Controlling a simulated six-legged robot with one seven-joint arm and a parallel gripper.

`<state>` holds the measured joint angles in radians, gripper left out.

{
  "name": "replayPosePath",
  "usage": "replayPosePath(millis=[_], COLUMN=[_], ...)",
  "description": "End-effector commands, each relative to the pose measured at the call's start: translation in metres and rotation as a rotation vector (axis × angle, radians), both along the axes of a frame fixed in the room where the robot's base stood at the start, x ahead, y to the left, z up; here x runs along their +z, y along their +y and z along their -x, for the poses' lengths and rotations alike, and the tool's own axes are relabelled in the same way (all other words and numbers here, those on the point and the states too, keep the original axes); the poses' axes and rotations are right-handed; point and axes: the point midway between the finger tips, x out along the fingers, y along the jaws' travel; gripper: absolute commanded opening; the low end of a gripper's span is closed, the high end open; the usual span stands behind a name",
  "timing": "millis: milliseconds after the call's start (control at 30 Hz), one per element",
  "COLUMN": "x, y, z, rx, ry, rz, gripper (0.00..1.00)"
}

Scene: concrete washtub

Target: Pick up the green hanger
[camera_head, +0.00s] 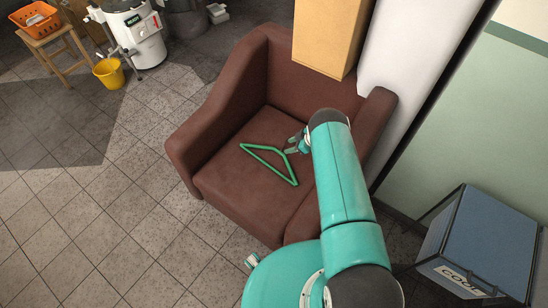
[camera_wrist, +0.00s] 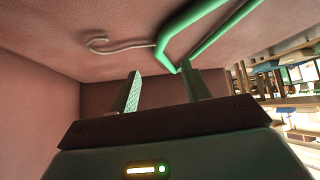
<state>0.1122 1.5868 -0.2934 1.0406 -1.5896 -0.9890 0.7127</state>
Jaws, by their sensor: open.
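The green hanger (camera_head: 268,161) lies on the seat of a brown armchair (camera_head: 222,172), a triangular frame with its hook end towards my gripper (camera_head: 291,148). In the wrist view the hanger's green bars (camera_wrist: 190,35) and pale curved hook (camera_wrist: 115,47) show against the seat. My gripper (camera_wrist: 160,82) is open, with its two fingers apart just short of the corner where the bars meet the hook. I see nothing between the fingers. Whether a fingertip touches the hanger, I cannot tell.
A tan box (camera_head: 328,35) stands at the chair's back. A blue-grey cooler (camera_head: 490,240) is at lower right. A yellow bucket (camera_head: 109,73), a wooden stool (camera_head: 50,42) with an orange basket (camera_head: 35,20) and a white machine (camera_head: 135,30) stand at upper left. The tiled floor left of the chair is clear.

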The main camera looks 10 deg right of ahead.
Motion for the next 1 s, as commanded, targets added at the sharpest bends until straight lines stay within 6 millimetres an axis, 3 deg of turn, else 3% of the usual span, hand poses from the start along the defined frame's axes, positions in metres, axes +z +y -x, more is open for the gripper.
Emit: replayPosePath(millis=[600,933,1000], x=[-0.049,-0.053,-0.053], y=[0.044,0.047,0.047], z=[-0.022,-0.025,-0.025], rx=[0.005,0.003,0.003], ry=[0.002,0.002,0.003], rz=[-0.001,-0.002,-0.001], gripper=[0.47,0.47,0.33])
